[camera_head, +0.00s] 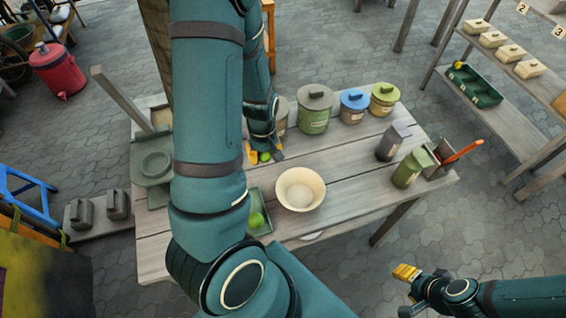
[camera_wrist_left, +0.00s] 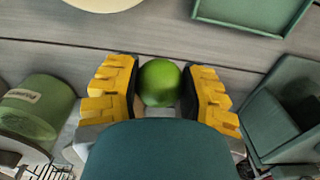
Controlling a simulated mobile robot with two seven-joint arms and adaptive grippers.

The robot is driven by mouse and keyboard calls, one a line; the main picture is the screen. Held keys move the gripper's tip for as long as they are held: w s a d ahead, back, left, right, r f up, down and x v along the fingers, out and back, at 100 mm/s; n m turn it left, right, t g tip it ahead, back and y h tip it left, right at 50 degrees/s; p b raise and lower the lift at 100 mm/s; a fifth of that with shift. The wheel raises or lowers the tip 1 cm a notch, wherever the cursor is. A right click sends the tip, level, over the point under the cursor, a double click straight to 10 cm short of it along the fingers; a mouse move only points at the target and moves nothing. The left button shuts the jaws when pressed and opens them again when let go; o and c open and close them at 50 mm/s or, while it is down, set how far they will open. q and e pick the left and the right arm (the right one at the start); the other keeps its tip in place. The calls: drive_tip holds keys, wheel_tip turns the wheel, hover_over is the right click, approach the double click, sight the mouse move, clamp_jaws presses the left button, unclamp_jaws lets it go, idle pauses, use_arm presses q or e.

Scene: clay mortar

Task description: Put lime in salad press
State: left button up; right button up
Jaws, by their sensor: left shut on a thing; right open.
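My left gripper (camera_head: 261,153) is shut on a green lime (camera_wrist_left: 160,83), held between its yellow fingertips over the table. In the head view this lime (camera_head: 265,157) shows only as a small green patch. A second lime (camera_head: 257,220) lies in a green tray (camera_head: 267,200), partly behind my arm. What looks like the salad press (camera_head: 153,160) is the grey-green device with a long lever at the table's left end. Part of it is hidden by my arm; a green box-like part (camera_wrist_left: 268,122) shows right of the gripper in the wrist view. My right gripper (camera_head: 406,274) is open, off the table's front right.
A cream bowl (camera_head: 300,188) stands mid-table. Lidded canisters, including green (camera_head: 314,110) and blue-lidded (camera_head: 353,105) ones, line the back edge. A dark container (camera_head: 392,142) and a green one (camera_head: 411,168) stand at the right. The table between bowl and right-hand containers is clear.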

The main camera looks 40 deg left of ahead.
sight(267, 175)
use_arm(q)
wheel_tip(267, 175, down, 8)
drive_tip(key=shift+b, duration=1.05)
drive_tip(key=shift+f, duration=0.15)
drive_tip(key=o, duration=1.1)
